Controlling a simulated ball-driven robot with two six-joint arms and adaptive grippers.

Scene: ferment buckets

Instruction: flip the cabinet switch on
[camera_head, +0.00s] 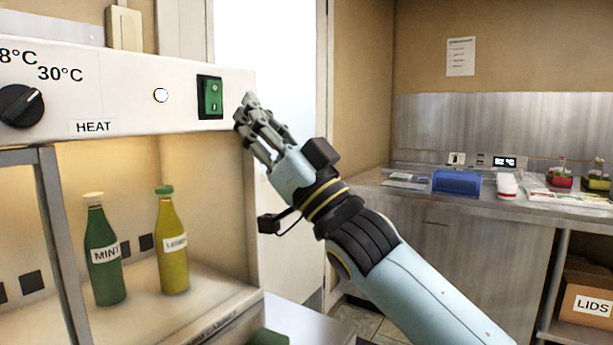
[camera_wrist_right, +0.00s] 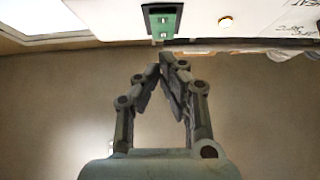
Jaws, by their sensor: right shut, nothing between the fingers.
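The cabinet switch (camera_head: 212,97) is a green rocker in a black frame at the right end of the white panel in the head view. It also shows at the top of the right wrist view (camera_wrist_right: 162,22). My right gripper (camera_head: 247,108) is shut and empty, just right of the switch. In the right wrist view its fingertips (camera_wrist_right: 163,62) meet a little below the switch in the picture. I cannot tell whether they touch it. The round lamp (camera_head: 161,95) left of the switch looks white. My left gripper is not in view.
The panel has a black dial (camera_head: 20,105) and a HEAT label (camera_head: 94,127). Below, a green MINT bottle (camera_head: 105,255) and a yellow bottle (camera_head: 172,250) stand in the lit cabinet. A counter with a blue tray (camera_head: 457,182) is at the right, with a LIDS box (camera_head: 588,303) beneath.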

